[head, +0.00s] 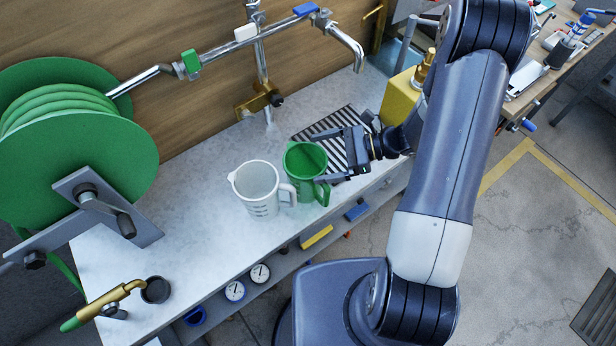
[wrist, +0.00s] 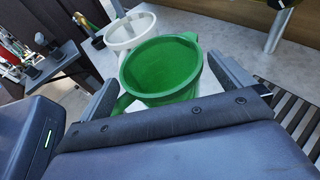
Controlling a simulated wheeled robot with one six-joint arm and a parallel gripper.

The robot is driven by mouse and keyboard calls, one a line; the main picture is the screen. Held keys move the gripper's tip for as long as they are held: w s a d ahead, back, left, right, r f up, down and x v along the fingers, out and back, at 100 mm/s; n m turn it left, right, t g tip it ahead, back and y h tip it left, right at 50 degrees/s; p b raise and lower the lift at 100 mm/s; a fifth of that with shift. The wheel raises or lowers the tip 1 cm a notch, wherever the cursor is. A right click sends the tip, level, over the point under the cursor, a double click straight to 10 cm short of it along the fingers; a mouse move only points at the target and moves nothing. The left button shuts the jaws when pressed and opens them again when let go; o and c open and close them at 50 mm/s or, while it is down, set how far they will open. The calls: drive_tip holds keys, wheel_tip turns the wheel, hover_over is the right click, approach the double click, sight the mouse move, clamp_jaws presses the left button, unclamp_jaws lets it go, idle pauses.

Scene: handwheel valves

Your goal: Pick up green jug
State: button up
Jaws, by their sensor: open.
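The green jug (head: 303,165) stands upright on the pale worktop in the head view, its handle toward the lower right. It also shows in the wrist view (wrist: 162,72), where its open rim faces me and it looks empty. My gripper (head: 328,156) is open and comes in from the right, with one finger on the far side of the jug and one on the near side. In the wrist view my gripper (wrist: 165,85) has a finger on either side of the jug. Whether either finger touches it, I cannot tell.
A white measuring jug (head: 257,190) stands close at the left of the green jug, its handle toward it. A striped drain grate (head: 335,125) lies behind. A yellow container (head: 397,100) stands at the right. A green hose reel (head: 70,140) fills the left; the middle-left worktop is clear.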

sight(288, 165)
drive_tip(key=p+x, duration=0.1)
drive_tip(key=x, duration=0.3)
drive_tip(key=shift+f, duration=0.1)
drive_tip(key=shift+c, duration=0.2)
drive_tip(key=c, duration=1)
drive_tip(key=shift+c, duration=0.2)
